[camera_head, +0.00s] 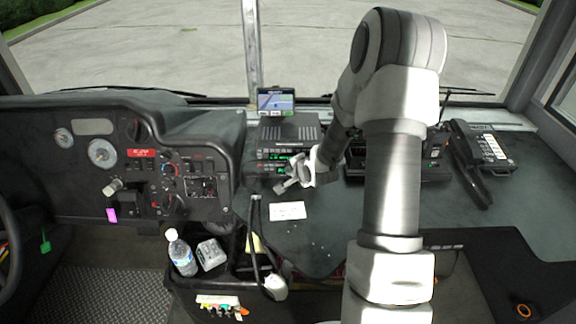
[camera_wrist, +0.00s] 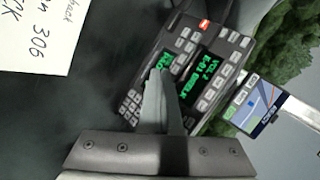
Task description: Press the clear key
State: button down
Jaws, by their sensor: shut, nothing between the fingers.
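A black radio-like unit with green displays (camera_head: 268,155) sits on the dash below a small screen. In the wrist view the same key unit (camera_wrist: 228,66) shows tilted, with rows of grey keys, a number pad and one red key (camera_wrist: 204,23) at its upper edge. The key labels are too small to read, so I cannot tell which is the clear key. My gripper (camera_head: 281,188) is shut and empty, just in front of the unit. In the wrist view its fingertips (camera_wrist: 158,74) overlap the middle of the panel and hide some keys. I cannot tell if they touch.
A navigation screen (camera_head: 276,101) stands above the unit. A handwritten white note (camera_head: 287,211) lies on the dash in front. A telephone handset (camera_head: 470,165) is at the right. A bottle (camera_head: 181,253) stands in a tray at lower left. The dash around the note is mostly clear.

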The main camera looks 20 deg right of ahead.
jog(key=shift+w+d, duration=0.1)
jog(key=shift+w, duration=0.15)
dwell(0.3)
jog(key=shift+s, duration=0.1)
jog(key=shift+s+a, duration=0.3)
jog(key=shift+s, duration=0.25)
jog(key=shift+s+a+b, duration=0.1)
jog(key=shift+s+a, duration=0.2)
jog(key=shift+s, duration=0.45)
jog(key=shift+s+a+b, duration=0.15)
jog(key=shift+s+a, duration=0.2)
jog(key=shift+s, duration=0.45)
jog(key=shift+s+a+b, duration=0.1)
jog(key=shift+s+a, duration=0.2)
jog(key=shift+s, duration=0.45)
